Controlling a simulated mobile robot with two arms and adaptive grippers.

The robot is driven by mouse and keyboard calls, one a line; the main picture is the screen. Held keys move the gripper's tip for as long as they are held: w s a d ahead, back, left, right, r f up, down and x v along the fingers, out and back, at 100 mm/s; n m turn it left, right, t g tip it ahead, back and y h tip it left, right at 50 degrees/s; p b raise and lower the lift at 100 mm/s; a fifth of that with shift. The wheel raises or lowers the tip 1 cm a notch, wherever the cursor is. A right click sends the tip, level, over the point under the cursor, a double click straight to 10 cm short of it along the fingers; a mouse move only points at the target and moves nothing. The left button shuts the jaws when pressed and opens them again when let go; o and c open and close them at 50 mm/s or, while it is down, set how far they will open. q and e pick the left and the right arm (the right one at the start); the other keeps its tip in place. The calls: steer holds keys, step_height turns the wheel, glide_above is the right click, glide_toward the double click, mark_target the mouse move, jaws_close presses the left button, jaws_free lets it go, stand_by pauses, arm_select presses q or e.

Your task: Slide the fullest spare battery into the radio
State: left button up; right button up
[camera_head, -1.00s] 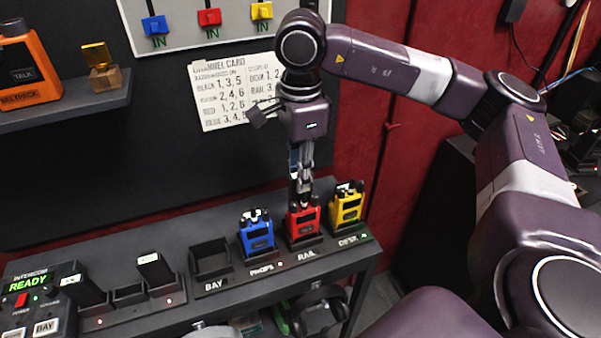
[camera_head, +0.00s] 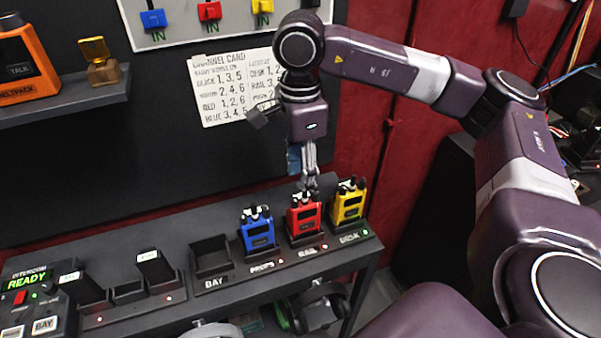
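Two dark spare batteries with pale labels stand in the charger at the lower left: the left battery (camera_head: 82,288) and the right battery (camera_head: 155,266). Their charge levels are too small to read. A blue radio (camera_head: 257,233), a red radio (camera_head: 304,217) and a yellow radio (camera_head: 349,204) stand upright in a row on the bench. My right gripper (camera_head: 309,184) points down just above the red radio's top. Its fingers look close together; I cannot tell whether they touch or grip the radio's knobs. My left gripper is not in view.
An empty tray marked BAY (camera_head: 211,262) sits left of the blue radio. An intercom panel reading READY (camera_head: 28,282) is at the far left. An orange beltpack (camera_head: 25,65) stands on a wall shelf (camera_head: 62,98). A channel card (camera_head: 225,92) hangs behind the arm.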

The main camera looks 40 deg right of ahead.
steer(key=shift+r, duration=0.1)
step_height(320, 180, up, 12)
stand_by(0.6)
